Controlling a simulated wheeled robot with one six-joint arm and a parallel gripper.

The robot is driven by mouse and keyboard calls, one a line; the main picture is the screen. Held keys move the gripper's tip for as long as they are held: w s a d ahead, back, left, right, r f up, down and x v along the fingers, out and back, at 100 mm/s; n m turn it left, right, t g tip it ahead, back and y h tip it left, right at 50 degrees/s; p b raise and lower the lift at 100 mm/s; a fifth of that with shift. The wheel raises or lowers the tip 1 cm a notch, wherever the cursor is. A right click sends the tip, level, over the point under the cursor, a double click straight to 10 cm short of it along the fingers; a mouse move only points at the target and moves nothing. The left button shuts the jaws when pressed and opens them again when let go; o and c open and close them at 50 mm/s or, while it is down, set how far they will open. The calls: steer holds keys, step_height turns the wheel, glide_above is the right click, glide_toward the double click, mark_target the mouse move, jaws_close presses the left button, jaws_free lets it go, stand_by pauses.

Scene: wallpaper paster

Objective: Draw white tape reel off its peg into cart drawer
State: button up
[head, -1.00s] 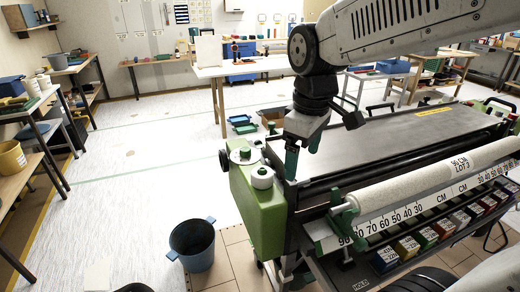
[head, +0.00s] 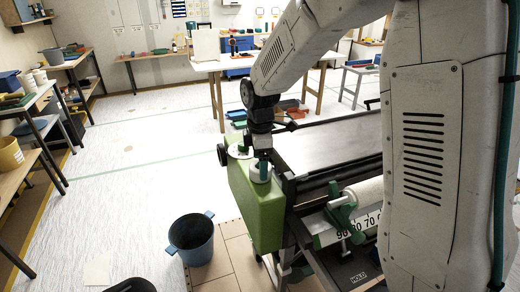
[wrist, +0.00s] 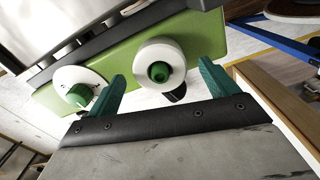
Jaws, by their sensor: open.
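The white tape reel (wrist: 142,58) sits on its green peg (wrist: 159,72) on the green end housing of the machine. In the head view the reel (head: 257,177) is partly covered by my gripper. My gripper (wrist: 162,69) is open, with one green finger on each side of the reel in the wrist view. Gaps show between fingers and reel, and its depth relative to the reel is hard to judge. In the head view my gripper (head: 263,170) is right at the reel. A dark surface labelled HOLD (head: 362,278) shows at the machine's lower front; whether it is the drawer is unclear.
A second white disc with a green knob (wrist: 70,78) is beside the reel on the green housing (head: 258,218). A paper roll (head: 368,190) lies along the machine, partly hidden by my arm. A blue bucket (head: 191,240) stands on the floor. Floor to the left is open.

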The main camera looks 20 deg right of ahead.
steer(key=shift+f, duration=1.25)
steer(key=c, duration=1.2)
steer(key=shift+r, duration=3.35)
steer(key=shift+r, duration=0.15)
steer(key=shift+r, duration=1.9)
